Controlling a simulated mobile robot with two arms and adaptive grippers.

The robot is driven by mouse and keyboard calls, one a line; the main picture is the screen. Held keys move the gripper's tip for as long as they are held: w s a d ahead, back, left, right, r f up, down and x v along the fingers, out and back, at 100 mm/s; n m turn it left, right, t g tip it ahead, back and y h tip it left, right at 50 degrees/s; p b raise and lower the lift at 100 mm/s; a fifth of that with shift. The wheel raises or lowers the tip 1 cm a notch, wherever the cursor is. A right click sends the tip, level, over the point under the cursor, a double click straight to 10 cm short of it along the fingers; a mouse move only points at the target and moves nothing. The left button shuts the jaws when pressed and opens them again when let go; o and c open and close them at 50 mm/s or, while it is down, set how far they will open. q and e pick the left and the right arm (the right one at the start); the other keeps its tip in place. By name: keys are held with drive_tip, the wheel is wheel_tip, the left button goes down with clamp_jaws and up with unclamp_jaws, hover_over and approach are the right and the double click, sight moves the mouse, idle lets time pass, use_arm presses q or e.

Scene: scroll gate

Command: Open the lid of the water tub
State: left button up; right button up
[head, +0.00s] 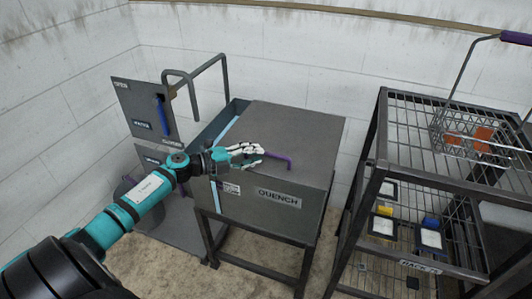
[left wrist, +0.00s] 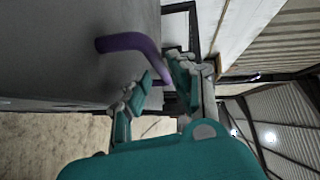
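The water tub (head: 235,203) is a grey metal box labelled QUENCH on a dark stand, in the middle of the head view. Its flat grey lid (head: 290,125) covers most of the top; a pale blue strip shows along the left side. A purple bent handle (head: 280,159) is at the lid's front edge. In the left wrist view, the purple handle (left wrist: 130,42) reaches in between the fingers. My left gripper (head: 262,155) is at the handle, its fingers (left wrist: 160,72) apart on either side of it; contact is unclear. My right gripper is out of view.
A dark wire rack (head: 410,178) stands close on the right, with a wire basket (head: 470,130) with a purple grip on top. A grey panel stand (head: 140,105) with a blue lever and bent pipe is at the left. A white wall is behind.

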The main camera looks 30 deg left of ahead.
sight(266, 154)
use_arm(q)
drive_tip(key=shift+x, duration=2.1)
drive_tip(key=shift+c, duration=0.3)
clamp_jaws()
drive_tip(key=shift+f, duration=0.1)
